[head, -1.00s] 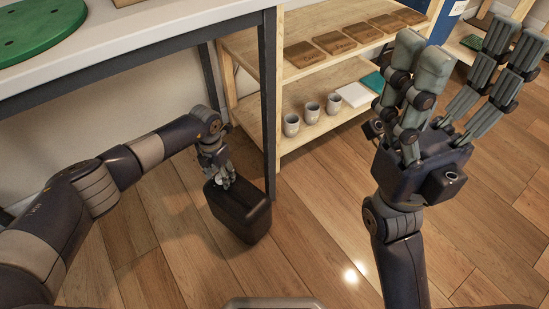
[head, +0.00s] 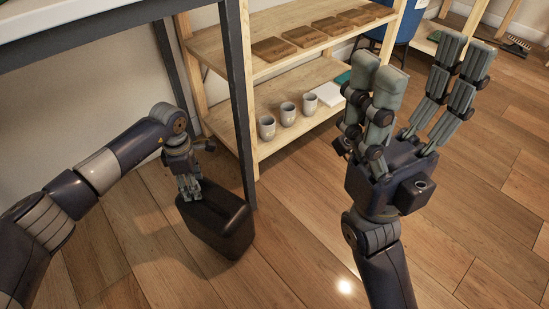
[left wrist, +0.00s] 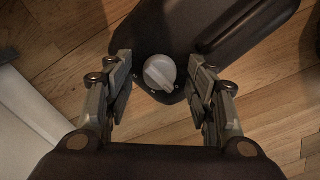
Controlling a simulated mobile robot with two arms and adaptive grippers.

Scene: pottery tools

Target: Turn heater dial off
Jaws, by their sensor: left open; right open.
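The heater is a dark, boxy unit (head: 222,232) on the wood floor beside the table leg. Its pale round dial (left wrist: 160,73) shows in the left wrist view, on the heater's top, with a raised ridge across it. My left gripper (left wrist: 161,88) is open, with one finger on each side of the dial. A gap shows between the dial and each finger. In the head view my left gripper (head: 190,194) is over the heater's top and hides the dial. My right gripper (head: 408,95) is open and empty, raised at the right with its fingers pointing up.
A table (head: 110,14) with a dark metal leg (head: 238,110) stands at the left, close to the heater. A wooden shelf (head: 292,76) behind holds brown boards and grey cups (head: 288,114). Open floor lies in front and to the right.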

